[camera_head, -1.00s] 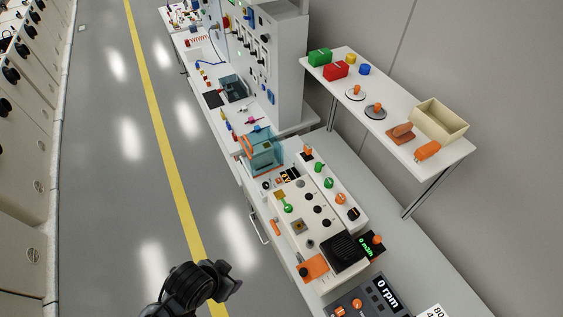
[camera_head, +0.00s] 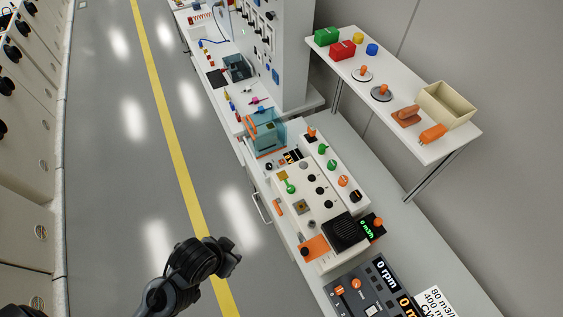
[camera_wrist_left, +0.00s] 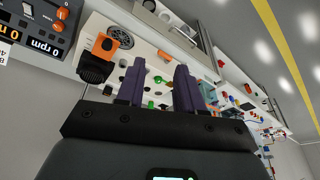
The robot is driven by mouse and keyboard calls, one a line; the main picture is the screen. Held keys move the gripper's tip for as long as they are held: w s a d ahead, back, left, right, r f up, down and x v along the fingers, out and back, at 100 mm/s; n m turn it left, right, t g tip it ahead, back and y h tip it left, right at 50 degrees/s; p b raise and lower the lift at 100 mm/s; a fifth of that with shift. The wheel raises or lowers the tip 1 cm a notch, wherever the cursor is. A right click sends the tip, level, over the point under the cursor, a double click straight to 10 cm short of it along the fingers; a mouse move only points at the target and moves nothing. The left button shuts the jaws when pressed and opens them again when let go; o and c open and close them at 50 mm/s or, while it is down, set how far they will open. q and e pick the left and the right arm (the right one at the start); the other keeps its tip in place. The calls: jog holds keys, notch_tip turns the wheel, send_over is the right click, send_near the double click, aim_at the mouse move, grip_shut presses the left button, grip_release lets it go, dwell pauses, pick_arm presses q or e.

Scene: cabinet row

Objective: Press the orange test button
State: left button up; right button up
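Several orange controls are in view, and I cannot tell which is the test button. An orange knob (camera_head: 378,222) sits on the black flow display, and another orange knob (camera_head: 343,181) is on the white strip behind. My left gripper (camera_head: 236,258) is over the floor, left of the bench, touching nothing. In the left wrist view, its two dark fingers (camera_wrist_left: 160,72) are apart and empty. My right gripper is not in view.
A grey unit with an "0 rpm" display (camera_head: 368,288) stands at the near end of the bench. A teal-and-orange box (camera_head: 267,135) stands beyond the console. A raised white shelf (camera_head: 395,95) holds several small items and a beige bin (camera_head: 447,105). The floor at left is clear.

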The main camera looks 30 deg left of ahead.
pick_arm(q)
grip_shut()
dwell(1.4)
